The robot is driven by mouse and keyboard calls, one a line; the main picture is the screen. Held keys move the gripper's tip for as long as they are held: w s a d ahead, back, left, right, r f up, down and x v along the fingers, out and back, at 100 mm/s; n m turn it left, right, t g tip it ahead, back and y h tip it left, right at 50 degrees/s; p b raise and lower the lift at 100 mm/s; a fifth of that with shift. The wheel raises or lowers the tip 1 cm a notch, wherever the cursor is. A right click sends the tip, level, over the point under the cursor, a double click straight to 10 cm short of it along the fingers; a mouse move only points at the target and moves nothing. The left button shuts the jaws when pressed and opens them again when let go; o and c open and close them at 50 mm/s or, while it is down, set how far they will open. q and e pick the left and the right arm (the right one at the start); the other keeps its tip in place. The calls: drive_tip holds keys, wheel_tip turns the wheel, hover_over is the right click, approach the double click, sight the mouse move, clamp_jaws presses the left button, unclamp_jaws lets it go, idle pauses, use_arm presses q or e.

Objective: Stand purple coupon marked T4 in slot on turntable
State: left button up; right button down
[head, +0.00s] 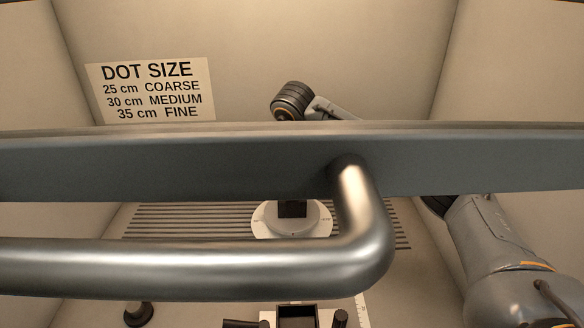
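The turntable (262,222) is a pale round disc with small marks, partly hidden behind the metal handle in the foreground. A dark block (292,209) stands at its middle; its top is hidden by the grey crossbar. I cannot make out a slot in it. No purple coupon marked T4 shows. My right arm (490,240) comes in at the right, but I see no gripper fingers on it. No part of my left gripper can be made out.
A grey crossbar (180,165) and bent metal handle (200,268) block much of the view. A dark-topped fixture (296,316) stands at the bottom, with a white ruler strip (362,308) nearby. A black knob-like stand (138,314) is lower left. A dot-size sign (153,88) hangs behind.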

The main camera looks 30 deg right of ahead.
drive_tip(key=shift+f+b, duration=0.55)
drive_tip(key=shift+f, duration=0.55)
idle(0.7)
drive_tip(key=c, duration=1)
unclamp_jaws()
drive_tip(key=shift+c, duration=0.2)
drive_tip(key=shift+o, duration=0.4)
drive_tip(key=o, duration=0.4)
drive_tip(key=shift+r, duration=0.15)
drive_tip(key=p+v, duration=0.3)
drive_tip(key=v, duration=0.1)
drive_tip(key=shift+s+r, duration=0.2)
drive_tip(key=shift+r, duration=0.15)
